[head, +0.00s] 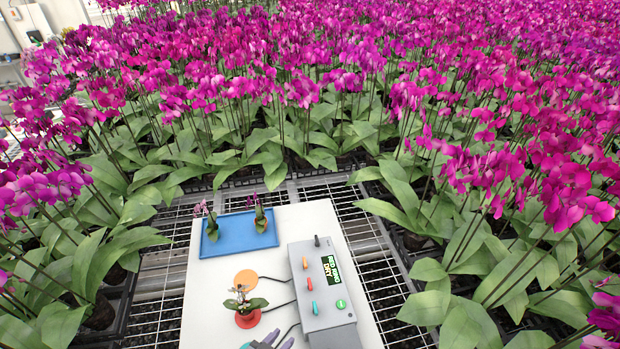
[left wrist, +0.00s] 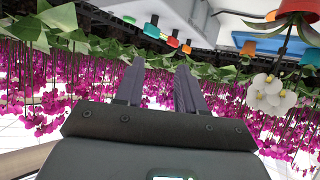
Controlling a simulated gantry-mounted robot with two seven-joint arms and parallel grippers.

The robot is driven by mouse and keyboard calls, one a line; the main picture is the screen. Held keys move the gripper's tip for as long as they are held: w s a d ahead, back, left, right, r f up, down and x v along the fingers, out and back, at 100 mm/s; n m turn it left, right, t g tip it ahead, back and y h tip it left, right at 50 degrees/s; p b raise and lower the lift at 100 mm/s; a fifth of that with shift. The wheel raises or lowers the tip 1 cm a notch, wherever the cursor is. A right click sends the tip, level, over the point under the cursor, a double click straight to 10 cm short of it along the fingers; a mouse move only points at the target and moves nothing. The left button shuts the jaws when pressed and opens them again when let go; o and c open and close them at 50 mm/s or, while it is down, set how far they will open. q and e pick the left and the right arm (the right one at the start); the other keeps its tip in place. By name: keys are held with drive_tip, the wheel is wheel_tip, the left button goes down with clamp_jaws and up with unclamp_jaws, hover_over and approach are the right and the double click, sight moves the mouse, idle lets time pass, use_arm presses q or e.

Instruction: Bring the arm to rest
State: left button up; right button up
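My left gripper (head: 277,340) shows at the bottom edge of the head view, just below a small potted orchid (head: 243,304) and left of the grey control box. In the left wrist view its two dark fingers (left wrist: 158,75) stand apart with nothing between them. The orchid, with broad leaves and pale flowers, stands on or over a red disc (head: 248,319). In the left wrist view, an orange-red pot (left wrist: 300,7) and white flowers (left wrist: 268,95) hang inverted at the right. My right gripper is in neither view.
A white board (head: 212,283) carries a blue tray (head: 240,239) with two small plants, an orange disc (head: 246,278), cables and a grey control box (head: 322,306) with a lit display and coloured knobs. Dense magenta orchids (head: 350,60) surround the wire-mesh bench (head: 372,270).

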use_arm(q)
drive_tip(key=s+a+r+n+g+y+p, duration=0.1)
drive_tip(key=s+a+r+n+g+y, duration=0.2)
drive_tip(key=s+a+r, duration=0.55)
drive_tip(key=s+a+r+n+g+y+p, duration=0.1)
drive_tip(key=s+a+r+g+y, duration=0.4)
drive_tip(key=s, duration=0.7)
wheel_tip(320, 180, up, 10)
drive_tip(key=w+t+h+p, duration=0.1)
drive_tip(key=p, duration=0.9)
drive_tip(key=shift+r+h+p, duration=0.2)
drive_tip(key=shift+h+p, duration=0.1)
drive_tip(key=shift+p, duration=0.05)
drive_tip(key=shift+a, duration=0.1)
